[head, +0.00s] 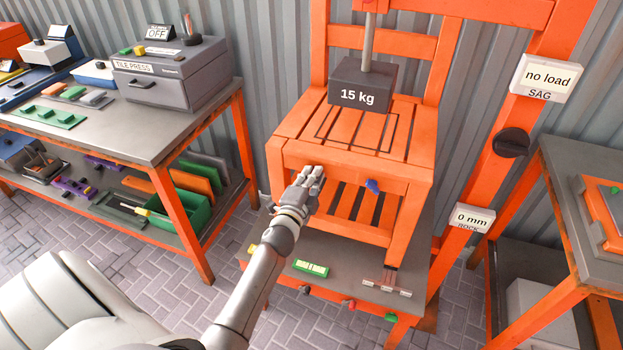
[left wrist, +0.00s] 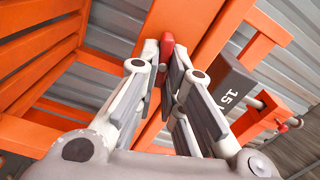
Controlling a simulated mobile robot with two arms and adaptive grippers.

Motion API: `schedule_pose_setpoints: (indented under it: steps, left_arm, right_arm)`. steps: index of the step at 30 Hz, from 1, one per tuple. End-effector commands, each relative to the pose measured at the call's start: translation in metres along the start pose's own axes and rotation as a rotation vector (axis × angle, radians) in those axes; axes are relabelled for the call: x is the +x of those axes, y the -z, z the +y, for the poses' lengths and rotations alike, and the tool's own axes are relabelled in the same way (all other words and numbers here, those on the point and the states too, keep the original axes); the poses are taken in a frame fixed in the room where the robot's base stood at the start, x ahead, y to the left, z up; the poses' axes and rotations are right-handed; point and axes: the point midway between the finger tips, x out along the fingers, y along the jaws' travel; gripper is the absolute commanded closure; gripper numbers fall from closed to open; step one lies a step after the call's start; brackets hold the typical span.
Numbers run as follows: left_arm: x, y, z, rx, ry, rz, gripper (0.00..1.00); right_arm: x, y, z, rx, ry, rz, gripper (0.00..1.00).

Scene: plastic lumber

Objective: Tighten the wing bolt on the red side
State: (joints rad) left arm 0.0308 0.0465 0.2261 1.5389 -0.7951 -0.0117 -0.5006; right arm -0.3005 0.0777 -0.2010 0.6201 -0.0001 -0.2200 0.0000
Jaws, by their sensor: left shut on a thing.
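An orange slatted chair (head: 350,162) stands on a test bench. My left gripper (head: 314,174) is at the left part of the chair's front rail, where its fingers hide what they hold in the head view. In the left wrist view a red wing bolt (left wrist: 167,46) shows between the tips of my left gripper (left wrist: 164,56), which is shut on it. A blue wing bolt (head: 372,186) sits on the same rail to the right, clear of the gripper. My right gripper is not in view.
A dark 15 kg block (head: 360,85) hangs over the seat on a rod. A green level (head: 311,268) and a small grey-red tool (head: 387,282) lie on the bench top (head: 345,284). Labels read "no load" (head: 547,77) and "0 mm" (head: 472,219). A tile press (head: 170,70) stands on the left table.

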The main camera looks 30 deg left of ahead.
Motion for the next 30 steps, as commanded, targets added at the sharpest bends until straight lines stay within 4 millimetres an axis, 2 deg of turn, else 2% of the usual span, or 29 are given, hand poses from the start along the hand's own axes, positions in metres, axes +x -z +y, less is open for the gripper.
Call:
schedule_pose_setpoints:
  steps: [12,28,29,30]
  left_arm:
    - [-0.0005,-0.0004,0.0038,0.183,-0.003,0.001,1.00]
    - [-0.0006,-0.0003,0.0039,0.201,-0.003,0.000,1.00]
    - [-0.0006,-0.0002,0.0040,0.201,-0.003,0.000,0.89]
    - [-0.0006,-0.0002,0.0040,0.201,-0.003,0.000,0.83]
  right_arm:
    - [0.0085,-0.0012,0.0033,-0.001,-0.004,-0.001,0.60]
    - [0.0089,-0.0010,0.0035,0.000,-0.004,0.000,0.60]
    - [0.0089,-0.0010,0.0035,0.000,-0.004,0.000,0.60]
    - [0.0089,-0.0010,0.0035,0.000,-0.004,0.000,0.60]
